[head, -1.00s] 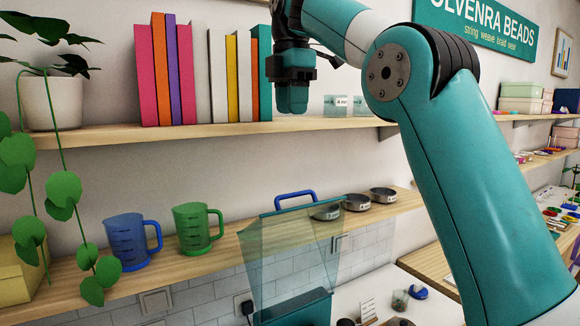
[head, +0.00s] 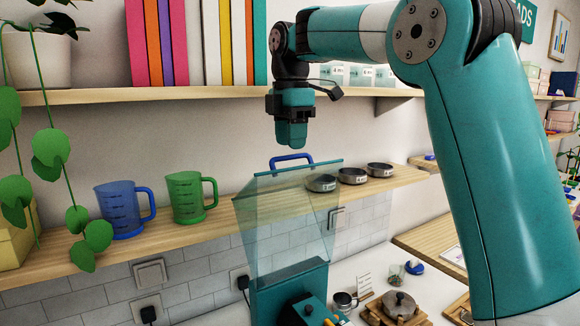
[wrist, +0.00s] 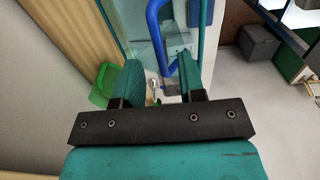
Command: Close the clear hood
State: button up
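The clear hood (head: 285,225) is a see-through box tilted up above its teal base (head: 290,285), so it stands open. Its blue handle (head: 291,160) is on the top edge. My gripper (head: 291,146) points down just above the handle in the head view, with a small gap visible there. In the wrist view my gripper (wrist: 160,75) has its two teal fingers apart. The blue handle (wrist: 156,40) shows beyond and between the fingers, not gripped. The hood's clear pane (wrist: 122,20) lies partly behind the left finger.
A wooden shelf (head: 215,230) behind holds a blue jug (head: 122,212), a green jug (head: 187,197) and dark round tins (head: 352,176). An upper shelf (head: 200,88) with books is behind my gripper.

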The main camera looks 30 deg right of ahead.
jog(key=shift+f+b, duration=0.85)
jog(key=shift+f, duration=0.45)
grip_shut()
